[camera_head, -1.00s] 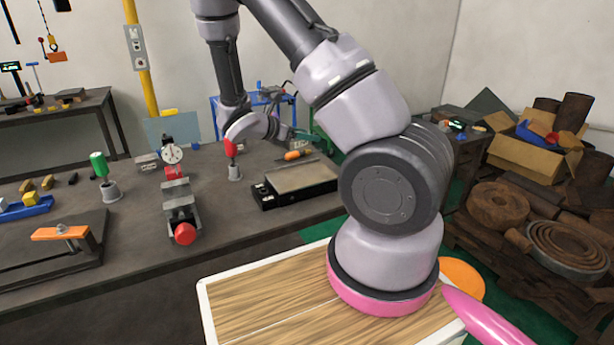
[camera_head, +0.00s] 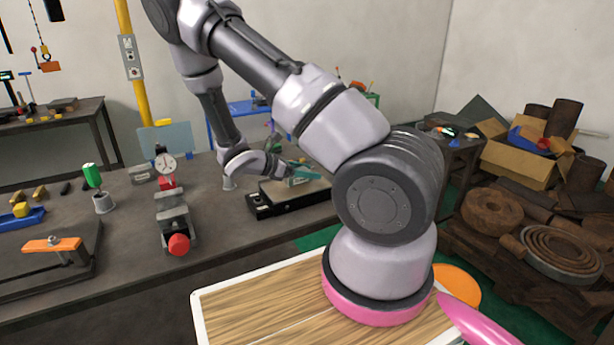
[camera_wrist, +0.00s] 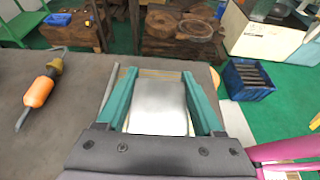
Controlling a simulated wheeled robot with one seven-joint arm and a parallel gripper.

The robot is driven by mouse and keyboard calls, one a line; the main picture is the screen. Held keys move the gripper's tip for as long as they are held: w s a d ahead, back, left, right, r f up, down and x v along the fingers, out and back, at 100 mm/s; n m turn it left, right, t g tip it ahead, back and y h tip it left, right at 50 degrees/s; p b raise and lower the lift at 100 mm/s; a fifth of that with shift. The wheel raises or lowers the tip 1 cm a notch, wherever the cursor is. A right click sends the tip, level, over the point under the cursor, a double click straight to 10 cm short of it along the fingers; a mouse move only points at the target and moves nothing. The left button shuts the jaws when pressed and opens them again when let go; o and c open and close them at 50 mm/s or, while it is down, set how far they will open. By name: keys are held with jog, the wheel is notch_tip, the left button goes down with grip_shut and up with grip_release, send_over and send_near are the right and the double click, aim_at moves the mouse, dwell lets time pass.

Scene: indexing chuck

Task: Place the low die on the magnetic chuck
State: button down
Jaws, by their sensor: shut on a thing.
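My gripper (camera_head: 310,177) is at the magnetic chuck (camera_head: 285,198), a dark block with a pale top plate on the bench. Its teal fingers are low over the plate's right part. In the wrist view my gripper (camera_wrist: 160,76) is shut on a smooth silver block, the low die (camera_wrist: 158,110), which lies flat between the fingers. The fingers and wrist hide most of the die in the head view. I cannot tell whether the die touches the plate.
A dial gauge (camera_head: 165,163) and a vise with a red knob (camera_head: 178,245) stand left of the chuck. An orange-handled tool (camera_wrist: 38,92) lies on the bench beyond the chuck. The bench edge is close on the right.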

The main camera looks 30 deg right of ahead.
jog(key=shift+f, duration=0.75)
grip_release()
jog(key=shift+f, duration=0.15)
